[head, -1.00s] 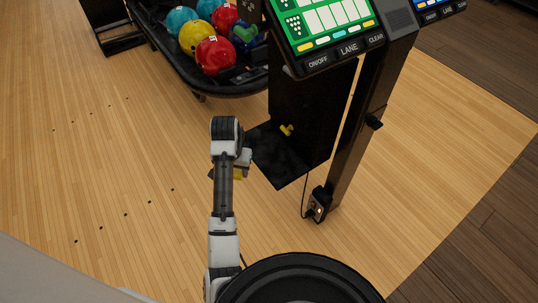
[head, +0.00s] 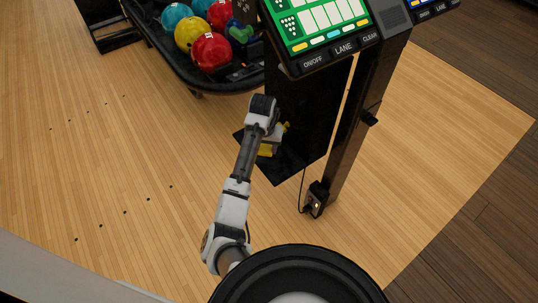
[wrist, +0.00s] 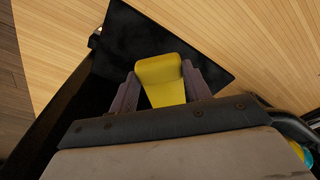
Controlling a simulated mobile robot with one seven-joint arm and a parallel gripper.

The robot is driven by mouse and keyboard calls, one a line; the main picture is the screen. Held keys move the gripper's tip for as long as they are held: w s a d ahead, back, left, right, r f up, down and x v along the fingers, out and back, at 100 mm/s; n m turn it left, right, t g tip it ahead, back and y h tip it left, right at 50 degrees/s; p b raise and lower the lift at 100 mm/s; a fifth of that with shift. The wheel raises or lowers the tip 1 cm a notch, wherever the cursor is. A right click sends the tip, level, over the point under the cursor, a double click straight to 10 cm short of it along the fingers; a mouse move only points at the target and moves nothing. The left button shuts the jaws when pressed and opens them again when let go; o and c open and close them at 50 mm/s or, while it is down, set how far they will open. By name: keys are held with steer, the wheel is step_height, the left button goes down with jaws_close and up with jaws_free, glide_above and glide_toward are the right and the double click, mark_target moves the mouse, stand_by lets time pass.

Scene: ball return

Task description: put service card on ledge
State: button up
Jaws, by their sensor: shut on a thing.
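The yellow service card (wrist: 162,82) is held between the two fingers of my gripper (wrist: 161,88) in the wrist view. In the head view the card (head: 265,151) shows as a small yellow patch beneath my wrist. The ledge (head: 285,172) is a flat black plate jutting from the foot of the black cabinet. My gripper and the card appear over this plate. In the wrist view the black plate (wrist: 130,32) spreads behind the card. I cannot tell whether the card touches it. My wrist hides part of the ledge in the head view.
A post (head: 355,140) carrying the lane console (head: 320,35) stands right. The ball rack (head: 200,75) is behind. Wood floor (head: 110,170) is clear at left.

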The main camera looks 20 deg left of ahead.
mark_target(269, 161)
steer(key=f, duration=0.1)
steer(key=w+f, duration=0.1)
steer(key=shift+d+f, duration=0.35)
steer(key=shift+d, duration=0.05)
step_height(269, 161, down, 4)
steer(key=shift+r, duration=0.1)
steer(key=shift+w+d+f, duration=0.15)
steer(key=shift+f, duration=0.15)
steer(key=shift+f, duration=0.1)
steer(key=o, duration=1)
steer(key=shift+o, duration=0.2)
steer(key=r, duration=0.4)
steer(key=s+r, duration=0.1)
steer(key=r, duration=0.7)
steer(key=shift+s+d+r, duration=0.1)
steer(key=shift+s, duration=0.05)
